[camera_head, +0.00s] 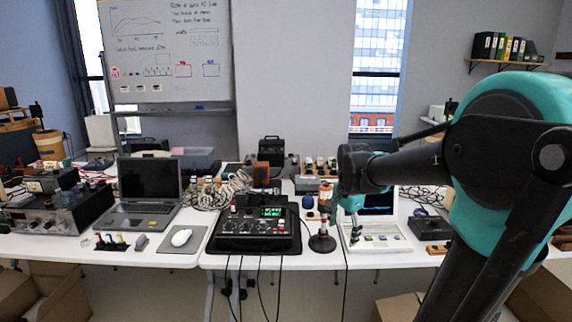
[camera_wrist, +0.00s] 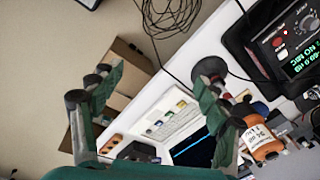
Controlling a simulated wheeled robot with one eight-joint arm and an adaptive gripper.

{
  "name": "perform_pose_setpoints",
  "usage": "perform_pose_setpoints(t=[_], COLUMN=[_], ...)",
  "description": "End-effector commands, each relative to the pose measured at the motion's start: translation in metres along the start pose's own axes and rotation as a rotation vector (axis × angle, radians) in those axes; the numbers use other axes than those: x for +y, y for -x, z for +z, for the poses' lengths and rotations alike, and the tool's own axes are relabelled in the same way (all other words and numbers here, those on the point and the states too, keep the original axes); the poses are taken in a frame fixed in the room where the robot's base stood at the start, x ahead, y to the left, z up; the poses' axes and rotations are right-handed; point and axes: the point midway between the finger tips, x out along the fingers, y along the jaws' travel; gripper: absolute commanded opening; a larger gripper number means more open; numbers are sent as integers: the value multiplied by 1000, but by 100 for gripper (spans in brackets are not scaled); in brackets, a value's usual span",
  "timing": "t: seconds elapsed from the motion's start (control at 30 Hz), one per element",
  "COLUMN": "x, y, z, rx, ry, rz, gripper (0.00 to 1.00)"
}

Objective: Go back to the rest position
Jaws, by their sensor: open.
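My gripper (camera_head: 344,208) hangs over the front of the white table in the head view, in front of the small laptop-like device with a light keyboard (camera_head: 378,238). In the wrist view its two green fingers stand wide apart, and the space between the fingertips (camera_wrist: 157,80) is empty. The same light device (camera_wrist: 175,122) shows beyond the fingers there. My gripper holds nothing.
A black instrument with a green display (camera_head: 255,228) stands left of my gripper. A small round dark base (camera_head: 322,243) stands close by. An orange bottle (camera_wrist: 262,142) shows beside the right finger. A dark laptop (camera_head: 150,190) and white mouse (camera_head: 181,237) are further left.

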Motion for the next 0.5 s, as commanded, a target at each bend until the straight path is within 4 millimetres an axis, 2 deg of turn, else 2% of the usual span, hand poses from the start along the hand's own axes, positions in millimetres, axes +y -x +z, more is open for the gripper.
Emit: perform_pose_setpoints(t=[0.03,0.3,0.4,0.5], x=[17,103,129,146], y=[-14,-81,-98,-110], z=[6,38,48,55], rx=[11,111,149,179], ry=[95,695,866,985], rz=[-18,-97,-108,-112], gripper=[75,75,75,75])
